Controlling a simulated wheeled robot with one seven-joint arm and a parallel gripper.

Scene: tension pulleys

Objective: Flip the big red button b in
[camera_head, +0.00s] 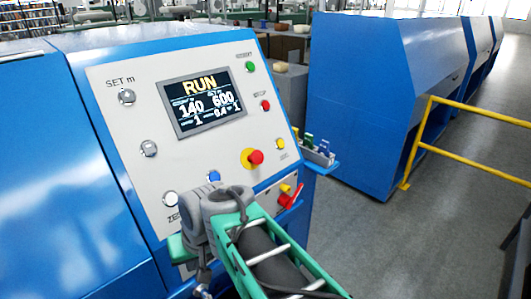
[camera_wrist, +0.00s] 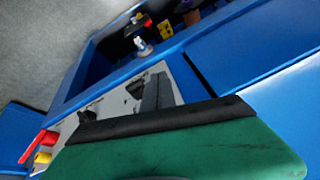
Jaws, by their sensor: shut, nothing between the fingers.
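A big red button (camera_head: 255,157) on a yellow round base sits on the sloped light-grey panel (camera_head: 130,185), below and right of the screen. It stands out from the panel and does not show in the wrist view. My arm crosses the lower middle of the head view, below the button and apart from it in the picture. In the wrist view, my gripper (camera_wrist: 157,92) shows two dark fingers close together, shut and empty, over the grey lower front of the machine. In the head view the fingertips are hidden behind my wrist.
The screen (camera_head: 204,101) reads RUN. A small red button (camera_head: 265,105) and a green one (camera_head: 250,67) are to its right. A yellow rail (camera_head: 455,105) and another blue machine (camera_head: 385,90) stand at right; floor between is clear.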

